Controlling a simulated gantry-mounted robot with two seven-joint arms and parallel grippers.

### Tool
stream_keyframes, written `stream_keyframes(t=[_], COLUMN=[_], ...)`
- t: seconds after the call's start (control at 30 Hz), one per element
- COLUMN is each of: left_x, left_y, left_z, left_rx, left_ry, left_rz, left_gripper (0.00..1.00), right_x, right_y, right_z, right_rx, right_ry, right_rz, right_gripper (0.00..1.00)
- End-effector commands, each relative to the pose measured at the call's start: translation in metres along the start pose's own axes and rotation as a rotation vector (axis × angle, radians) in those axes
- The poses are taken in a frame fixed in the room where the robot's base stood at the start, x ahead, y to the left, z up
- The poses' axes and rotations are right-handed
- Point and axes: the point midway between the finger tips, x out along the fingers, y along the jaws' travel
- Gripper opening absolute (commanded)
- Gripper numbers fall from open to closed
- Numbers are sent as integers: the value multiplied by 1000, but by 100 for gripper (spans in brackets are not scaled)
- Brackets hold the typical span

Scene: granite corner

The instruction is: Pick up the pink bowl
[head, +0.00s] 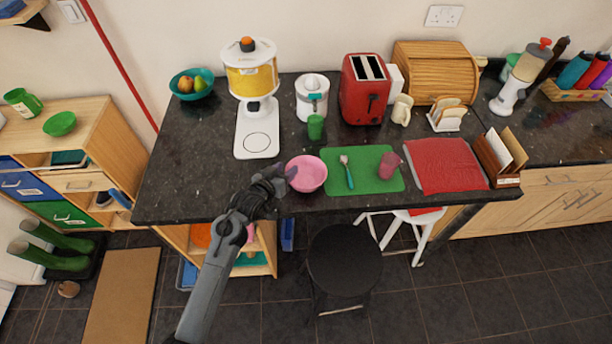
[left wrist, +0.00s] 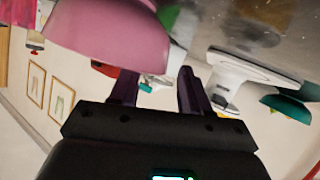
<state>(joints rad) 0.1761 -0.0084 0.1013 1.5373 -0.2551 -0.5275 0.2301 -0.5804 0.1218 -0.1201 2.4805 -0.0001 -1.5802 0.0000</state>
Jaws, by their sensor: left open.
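The pink bowl (head: 307,174) stands upright on the dark granite counter near its front edge, at the left end of the green mat (head: 372,172). My left gripper (head: 284,172) is at the bowl's left side, close to its rim. In the left wrist view the bowl (left wrist: 115,35) fills the upper left, and my left gripper (left wrist: 157,88) shows two dark fingers apart. The bowl's wall is by one finger; I cannot tell whether they touch. My right gripper is not in view.
A white juice dispenser (head: 256,130) stands behind the gripper. A green cup (head: 315,127) is behind the bowl. A teal-handled utensil (head: 348,174) and a pink cup (head: 389,165) are on the mat. A black stool (head: 345,260) stands in front of the counter.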

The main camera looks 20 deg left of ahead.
Motion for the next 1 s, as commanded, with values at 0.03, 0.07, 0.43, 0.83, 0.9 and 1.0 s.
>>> stream_keyframes(t=[0.03, 0.07, 0.43, 0.83, 0.9, 1.0], left_x=[7, 10, 28, 27, 27, 27], left_y=[0, 1, 0, 0, 0, 0], left_z=[-1, -1, 0, 0, 0, -1], left_rx=[-1, 0, 0, 1, 1, 1], left_ry=[0, 1, 1, 0, 0, 2], left_rz=[1, 1, 0, 0, 0, 0], left_gripper=[47, 47, 47, 5, 0, 0], right_x=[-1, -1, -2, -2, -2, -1], right_y=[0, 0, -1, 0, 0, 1], right_z=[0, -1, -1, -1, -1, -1], right_rx=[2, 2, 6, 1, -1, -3], right_ry=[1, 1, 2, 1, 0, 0], right_rz=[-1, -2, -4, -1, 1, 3], right_gripper=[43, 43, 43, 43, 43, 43])
